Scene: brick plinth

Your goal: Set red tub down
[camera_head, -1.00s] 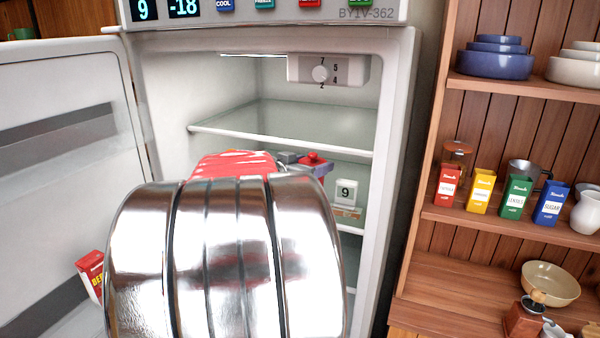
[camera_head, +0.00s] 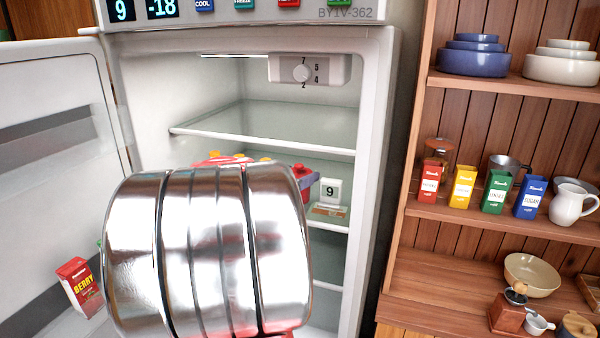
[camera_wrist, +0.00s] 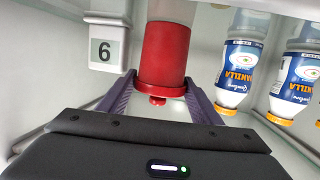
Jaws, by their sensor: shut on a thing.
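The red tub (camera_wrist: 165,55) is a red cylinder with a small red knob at its lower end in the wrist view. It stands between the two purple fingers of my gripper (camera_wrist: 158,97), which is shut on it. Above the red part is a pale, see-through section. In the head view my shiny metal arm hides most of the gripper. Purple and red parts show past the arm's right edge, inside the open fridge (camera_head: 385,110). I cannot tell whether the tub touches a shelf.
A glass shelf (camera_head: 265,137) crosses the fridge above; a tag reading 9 (camera_head: 330,190) is on the right. A berry carton (camera_head: 79,285) is in the open door.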

